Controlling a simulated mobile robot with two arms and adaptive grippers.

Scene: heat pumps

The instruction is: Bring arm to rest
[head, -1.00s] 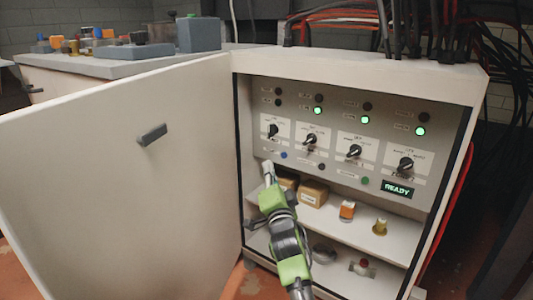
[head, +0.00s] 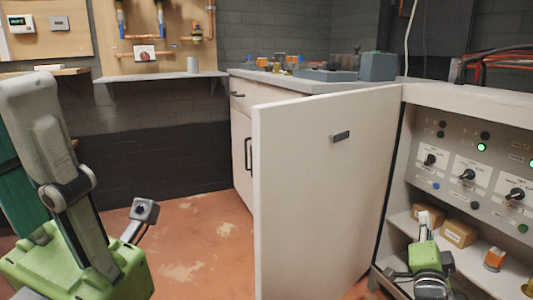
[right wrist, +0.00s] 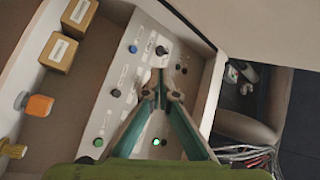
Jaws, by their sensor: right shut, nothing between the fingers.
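My right gripper (head: 427,222) is in front of the open cabinet, at the shelf with the brown boxes, below the control panel (head: 475,180). Its fingers are together and hold nothing. In the right wrist view the closed fingertips (right wrist: 161,88) show in front of the panel, near a black knob (right wrist: 162,50) and a blue button (right wrist: 133,48); whether they touch the panel I cannot tell. Of my left arm (head: 70,190), only grey and green links show at the left of the head view; its fingers are not visible.
The cabinet door (head: 320,190) stands open left of my right gripper. Brown boxes (head: 458,233) and an orange part (head: 494,259) sit on the cabinet shelf. A counter (head: 300,82) with small parts is behind the door. The floor (head: 205,245) left of the door is clear.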

